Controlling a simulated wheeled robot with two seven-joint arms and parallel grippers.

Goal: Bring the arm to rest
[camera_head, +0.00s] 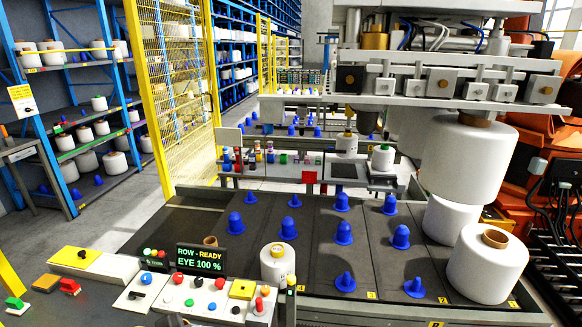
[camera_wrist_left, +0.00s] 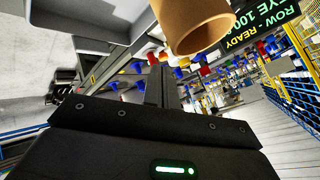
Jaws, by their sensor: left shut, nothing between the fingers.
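My left gripper (camera_wrist_left: 157,74) shows in the left wrist view as a black body with a green light and its fingers together. Nothing is between the fingers. A brown cardboard tube (camera_wrist_left: 195,25) is in front of it and to the right, apart from the fingers as far as I can tell. In the head view a brown tube (camera_head: 210,241) stands behind the display. I make out no gripper clearly in the head view. My right gripper is in neither view.
A control panel (camera_head: 190,300) with buttons and a lit display (camera_head: 201,261) stands at the front left. A white bobbin (camera_head: 278,263) is beside it. Blue pegs (camera_head: 344,233) stand on the dark deck (camera_head: 310,265). Large white bobbins (camera_head: 488,264) are at the right under machinery.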

